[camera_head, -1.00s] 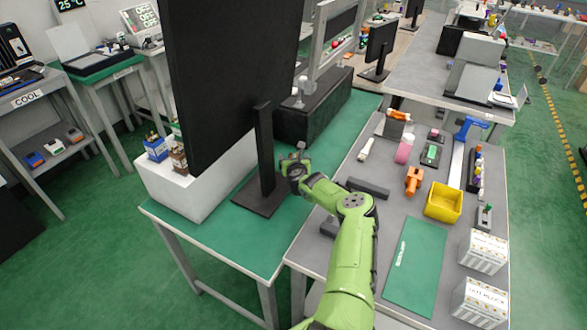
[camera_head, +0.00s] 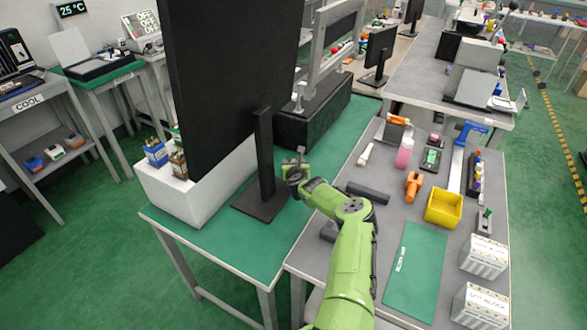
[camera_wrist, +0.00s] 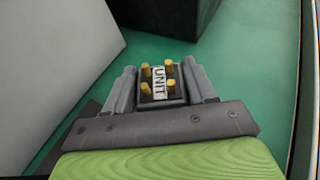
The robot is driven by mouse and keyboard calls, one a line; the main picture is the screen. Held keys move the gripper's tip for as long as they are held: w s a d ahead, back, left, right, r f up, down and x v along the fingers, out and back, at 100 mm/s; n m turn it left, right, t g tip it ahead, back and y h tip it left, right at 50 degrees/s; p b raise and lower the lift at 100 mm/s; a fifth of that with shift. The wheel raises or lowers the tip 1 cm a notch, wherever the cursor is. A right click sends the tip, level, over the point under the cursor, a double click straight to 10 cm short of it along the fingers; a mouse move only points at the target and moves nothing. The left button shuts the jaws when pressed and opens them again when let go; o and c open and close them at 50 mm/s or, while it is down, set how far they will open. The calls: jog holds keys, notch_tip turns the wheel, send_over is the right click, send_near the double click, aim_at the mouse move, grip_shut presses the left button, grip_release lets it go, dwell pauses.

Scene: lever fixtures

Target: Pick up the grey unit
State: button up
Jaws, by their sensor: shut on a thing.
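The grey unit (camera_wrist: 161,86) is a small dark grey block with a white "UNIT" label and several brass pins on top. In the wrist view it sits between the two grey fingers of my gripper (camera_wrist: 163,88), which are shut on its sides. In the head view my gripper (camera_head: 294,172) is over the green table, just right of the big black monitor's stand. There the unit is small and mostly hidden by my gripper. I cannot tell whether it is clear of the table top.
The black monitor (camera_head: 225,80) and its stand (camera_head: 265,170) are close on the left, with a white box (camera_head: 180,190) behind. A black block (camera_head: 312,118) stands beyond. On the right, a grey table (camera_head: 350,235) holds a yellow bin (camera_head: 444,207) and tools.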

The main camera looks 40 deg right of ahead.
aim_at(294, 161)
notch_tip(294, 161, up, 18)
jog(key=p, duration=0.5)
